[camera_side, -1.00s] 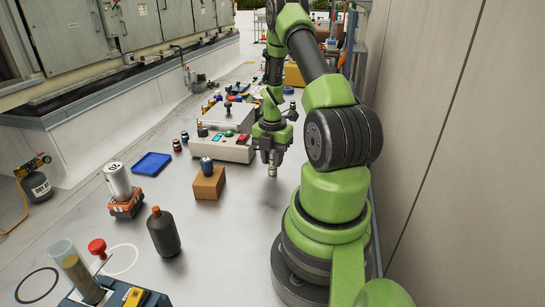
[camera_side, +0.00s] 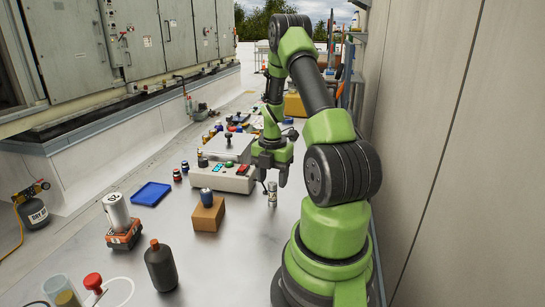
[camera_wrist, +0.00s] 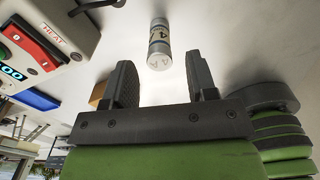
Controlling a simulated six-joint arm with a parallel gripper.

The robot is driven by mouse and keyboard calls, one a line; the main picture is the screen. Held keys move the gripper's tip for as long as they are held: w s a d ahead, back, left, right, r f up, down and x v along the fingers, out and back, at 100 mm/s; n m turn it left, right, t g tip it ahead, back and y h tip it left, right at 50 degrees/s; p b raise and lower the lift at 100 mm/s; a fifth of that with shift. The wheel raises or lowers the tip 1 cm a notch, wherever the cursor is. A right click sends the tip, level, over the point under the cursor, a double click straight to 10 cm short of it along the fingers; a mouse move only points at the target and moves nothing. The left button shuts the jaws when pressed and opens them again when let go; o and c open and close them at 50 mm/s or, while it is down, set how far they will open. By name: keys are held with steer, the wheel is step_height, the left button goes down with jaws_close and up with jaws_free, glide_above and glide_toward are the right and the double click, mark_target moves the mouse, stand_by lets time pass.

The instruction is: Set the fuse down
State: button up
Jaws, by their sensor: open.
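The fuse (camera_side: 272,194) is a small pale cylinder with printed markings. It stands upright on the grey metal work surface (camera_side: 245,245), in front of my arm. In the wrist view the fuse (camera_wrist: 159,45) lies beyond the fingertips, apart from both fingers. My gripper (camera_side: 273,178) is just above and behind the fuse in the side view. In the wrist view my gripper (camera_wrist: 160,78) has its two dark fingers spread wide with nothing between them.
A heat machine (camera_side: 228,174) with a red switch stands left of my gripper. A cardboard block (camera_side: 207,215), a blue tray (camera_side: 151,194), a dark bottle (camera_side: 161,268) and an orange-based cylinder unit (camera_side: 122,232) stand further left. The surface right of the block is clear.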

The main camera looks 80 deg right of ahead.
mark_target(271, 183)
step_height(271, 183, up, 9)
steer(key=w+a+r+m+t+h, duration=0.1)
steer(key=w+a+r+m+t, duration=0.15)
steer(key=a+r+m, duration=0.35)
steer(key=w+a+r+m+t, duration=0.1)
steer(key=w+a+r+m, duration=0.1)
steer(key=w+a+r, duration=0.45)
steer(key=s+a+r+m+t+y, duration=0.1)
steer(key=s+a+m+t, duration=0.1)
steer(key=s+a+m, duration=0.3)
steer(key=s+a+r+m+t+y, duration=0.1)
steer(key=s+a+m, duration=0.3)
steer(key=a, duration=0.8)
steer(key=shift+s+a+r+m+t+y, duration=0.35)
steer(key=shift+r+m+y, duration=0.15)
steer(key=shift+m, duration=0.9)
